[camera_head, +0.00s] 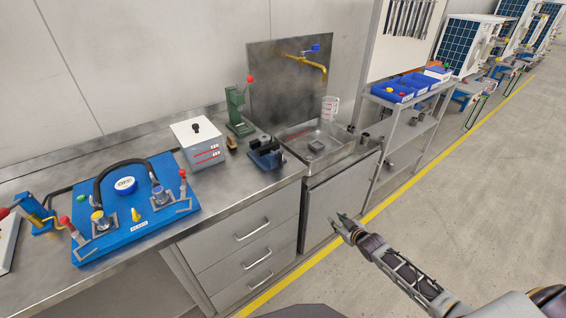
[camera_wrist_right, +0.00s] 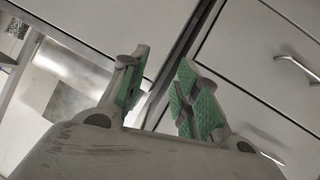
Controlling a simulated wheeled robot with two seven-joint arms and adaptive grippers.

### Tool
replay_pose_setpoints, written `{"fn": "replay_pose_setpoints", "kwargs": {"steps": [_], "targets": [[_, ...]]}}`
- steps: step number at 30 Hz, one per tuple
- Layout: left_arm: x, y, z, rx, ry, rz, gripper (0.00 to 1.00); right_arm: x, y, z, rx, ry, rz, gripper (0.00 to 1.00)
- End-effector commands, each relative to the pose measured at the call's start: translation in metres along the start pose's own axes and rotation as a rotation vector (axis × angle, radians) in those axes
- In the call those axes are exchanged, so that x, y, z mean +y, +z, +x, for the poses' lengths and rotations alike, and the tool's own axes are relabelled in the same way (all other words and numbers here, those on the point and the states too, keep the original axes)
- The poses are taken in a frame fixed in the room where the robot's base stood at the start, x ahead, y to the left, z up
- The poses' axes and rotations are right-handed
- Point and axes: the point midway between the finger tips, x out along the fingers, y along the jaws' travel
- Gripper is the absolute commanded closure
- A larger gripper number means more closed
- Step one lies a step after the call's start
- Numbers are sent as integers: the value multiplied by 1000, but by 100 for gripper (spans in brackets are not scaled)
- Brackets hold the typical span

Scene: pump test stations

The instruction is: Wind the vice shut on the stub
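A small blue and dark grey vice (camera_head: 266,153) stands near the right end of the steel bench, by the front edge. A dark piece shows at its top, but it is too small to tell whether that is the stub or part of the jaws. My right gripper (camera_head: 345,224) is in front of the cabinet, below and right of the vice and well apart from it. In the right wrist view its two green-padded fingers (camera_wrist_right: 160,92) stand apart with nothing between them. The vice does not show there. My left gripper is not in view.
On the bench (camera_head: 240,199) are a white box (camera_head: 199,145), a green stand with a red knob (camera_head: 238,110) and a blue pump board (camera_head: 135,214). A sink (camera_head: 318,143) lies right of the vice. Drawer handles (camera_head: 252,230) stick out below.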

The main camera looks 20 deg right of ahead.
Motion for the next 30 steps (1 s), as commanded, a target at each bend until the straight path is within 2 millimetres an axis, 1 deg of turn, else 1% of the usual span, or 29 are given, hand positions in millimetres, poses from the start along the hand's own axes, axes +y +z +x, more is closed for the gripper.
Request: {"fn": "replay_pose_setpoints", "kwargs": {"steps": [1,2,3,8,9,11,12,15,18,21,25,30], "targets": [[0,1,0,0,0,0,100,-3,-23,-2,40,-10,5,69],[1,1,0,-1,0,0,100,-5,-37,-3,64,-17,9,69],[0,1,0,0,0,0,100,-8,-54,-6,94,-27,17,69],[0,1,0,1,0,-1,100,-25,-124,-21,217,-70,53,69],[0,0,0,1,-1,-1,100,-30,-141,-26,249,-83,64,69],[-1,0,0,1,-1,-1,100,-38,-166,-34,295,-102,84,69],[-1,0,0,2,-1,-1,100,-43,-182,-40,325,-115,97,69],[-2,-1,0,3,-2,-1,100,-55,-218,-55,395,-146,131,69],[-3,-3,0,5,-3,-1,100,-64,-246,-69,451,-174,163,69],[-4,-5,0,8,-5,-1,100,-69,-266,-80,495,-195,196,69],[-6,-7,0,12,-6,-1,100,-68,-270,-82,516,-200,227,69],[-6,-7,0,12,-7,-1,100,-67,-272,-83,526,-197,222,69]]}}
